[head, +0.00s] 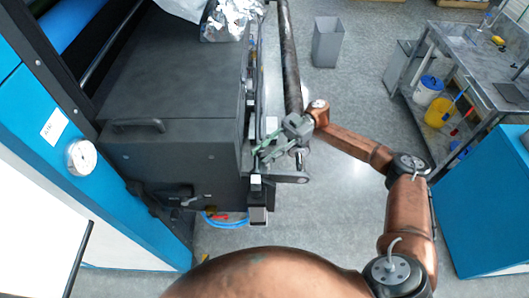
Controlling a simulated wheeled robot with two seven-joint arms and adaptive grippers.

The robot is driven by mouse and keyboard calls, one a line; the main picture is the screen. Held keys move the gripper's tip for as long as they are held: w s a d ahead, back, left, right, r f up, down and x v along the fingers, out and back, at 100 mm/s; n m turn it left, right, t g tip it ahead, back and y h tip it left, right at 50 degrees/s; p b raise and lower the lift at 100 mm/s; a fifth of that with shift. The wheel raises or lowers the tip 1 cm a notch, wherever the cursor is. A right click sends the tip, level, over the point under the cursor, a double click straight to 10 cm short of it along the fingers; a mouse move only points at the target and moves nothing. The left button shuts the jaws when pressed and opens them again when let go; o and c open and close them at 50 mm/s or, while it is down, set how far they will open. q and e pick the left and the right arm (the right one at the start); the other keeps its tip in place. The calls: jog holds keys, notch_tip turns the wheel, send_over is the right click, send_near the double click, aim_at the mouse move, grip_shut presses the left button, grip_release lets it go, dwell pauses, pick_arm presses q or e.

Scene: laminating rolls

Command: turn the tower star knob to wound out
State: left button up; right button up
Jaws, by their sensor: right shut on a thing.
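My right arm reaches in from the lower right to the right side of the dark machine housing (170,155). My right gripper (265,154), with greenish fingers, is at the small bracket assembly on that side and is shut on the tower star knob. The knob is mostly hidden by the fingers and too small to make out, so its turn position cannot be read. My left gripper is not in view.
A long dark roller (289,60) runs back from the assembly. A grey bin (327,42) and a metal workbench (480,70) with buckets stand at the right. Open floor lies between.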

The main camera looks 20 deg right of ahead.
jog(key=shift+f, duration=0.15)
jog(key=o, duration=1.2)
jog(key=shift+a, duration=0.1)
jog(key=shift+c, duration=0.2)
jog(key=shift+w+d, duration=0.15)
jog(key=shift+d, duration=0.15)
jog(key=v, duration=1.1)
jog(key=shift+d, duration=0.2)
